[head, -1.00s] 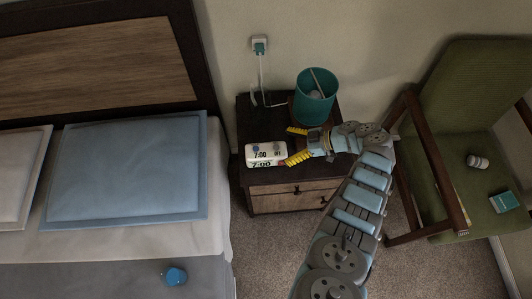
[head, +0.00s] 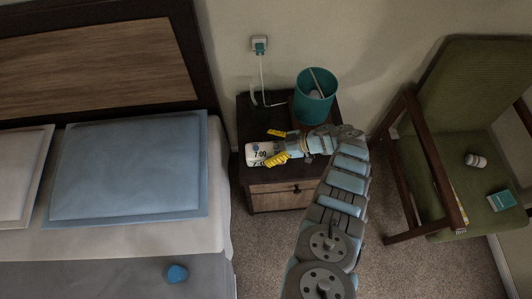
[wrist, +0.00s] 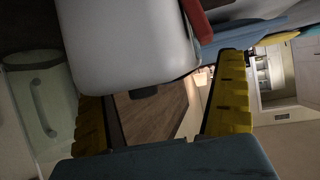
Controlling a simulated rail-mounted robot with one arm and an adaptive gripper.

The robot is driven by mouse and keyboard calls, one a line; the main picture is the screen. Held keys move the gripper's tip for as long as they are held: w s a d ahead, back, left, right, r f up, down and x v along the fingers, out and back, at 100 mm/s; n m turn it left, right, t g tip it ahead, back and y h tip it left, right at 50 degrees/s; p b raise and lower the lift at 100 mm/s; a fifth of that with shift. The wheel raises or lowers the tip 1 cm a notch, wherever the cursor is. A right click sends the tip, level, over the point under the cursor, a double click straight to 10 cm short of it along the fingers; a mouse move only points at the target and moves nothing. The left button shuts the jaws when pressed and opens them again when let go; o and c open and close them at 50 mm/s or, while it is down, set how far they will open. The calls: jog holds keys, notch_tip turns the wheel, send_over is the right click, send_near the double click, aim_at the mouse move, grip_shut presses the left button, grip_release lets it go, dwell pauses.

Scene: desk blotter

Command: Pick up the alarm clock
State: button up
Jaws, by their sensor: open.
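The alarm clock (head: 252,151) is a white block with black 7:00 digits, lying on the dark nightstand (head: 243,110). My gripper (head: 274,146) is open at the clock's right end, with one yellow finger at the back and one towards the front. The front finger covers part of the digits. In the wrist view a pale rounded body, apparently the clock (wrist: 125,45), reaches between the tips of my open gripper (wrist: 160,80). I cannot tell whether either finger touches it.
A teal bin (head: 314,106) stands behind my gripper on the nightstand. A white cable runs to the wall socket (head: 259,44). The bed with a blue pillow (head: 130,170) is left; a green armchair (head: 465,130) is right. A blue cup-like object (head: 177,273) sits on the bed.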

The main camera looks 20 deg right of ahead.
jog(key=c, duration=1.2)
jog(key=shift+r, duration=0.1)
